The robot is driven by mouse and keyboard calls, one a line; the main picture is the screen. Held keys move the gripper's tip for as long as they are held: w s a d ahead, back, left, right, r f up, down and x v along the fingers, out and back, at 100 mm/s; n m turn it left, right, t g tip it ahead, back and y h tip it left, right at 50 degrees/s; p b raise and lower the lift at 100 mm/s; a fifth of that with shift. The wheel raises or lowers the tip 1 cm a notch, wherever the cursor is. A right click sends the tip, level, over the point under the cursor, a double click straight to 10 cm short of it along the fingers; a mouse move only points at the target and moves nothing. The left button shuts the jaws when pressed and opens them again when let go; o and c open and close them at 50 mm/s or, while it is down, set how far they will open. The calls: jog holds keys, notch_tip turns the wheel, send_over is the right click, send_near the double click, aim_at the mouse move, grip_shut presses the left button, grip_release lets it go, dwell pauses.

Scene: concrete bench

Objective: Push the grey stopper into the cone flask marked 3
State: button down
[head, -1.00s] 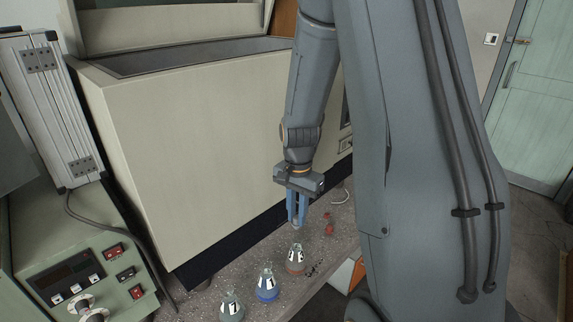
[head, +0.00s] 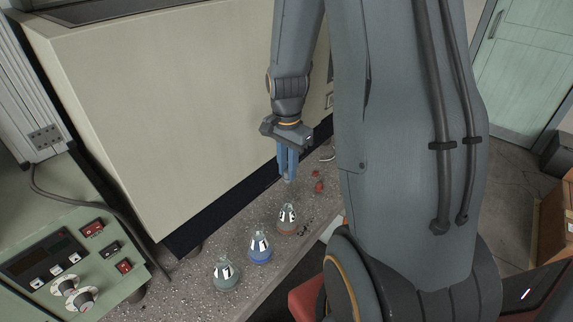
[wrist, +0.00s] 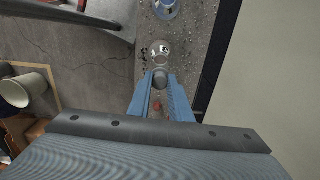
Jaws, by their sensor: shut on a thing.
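My gripper (head: 288,178) points down over the bench, shut on the grey stopper (wrist: 159,80), which shows between the fingertips in the wrist view. Three cone flasks stand upright in a row: one with grey-green contents (head: 227,274), one with blue contents (head: 260,248) and one with red-brown contents (head: 287,219). Each has a white label with a dark mark that I cannot read surely. The gripper is nearest the red-brown flask, apart from it. That flask (wrist: 161,53) appears just beyond the stopper in the wrist view, with the blue one (wrist: 165,8) farther up.
Small red objects (head: 318,184) lie on the speckled bench (head: 190,292) right of the gripper. A large beige cabinet (head: 160,110) stands close behind, and a green control box (head: 75,265) is at the left. The bench's front edge is near the flasks.

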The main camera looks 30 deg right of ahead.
notch_tip(320, 180, down, 5)
jog(key=b, duration=0.3)
jog(key=shift+b, duration=0.3)
jog(key=shift+f, duration=0.7)
jog(key=shift+f+b, duration=0.35)
jog(key=shift+f, duration=0.05)
jog(key=shift+f, duration=0.35)
jog(key=shift+f+b, duration=0.45)
jog(key=shift+f, duration=0.4)
dwell(0.4)
jog(key=c, duration=1)
grip_release()
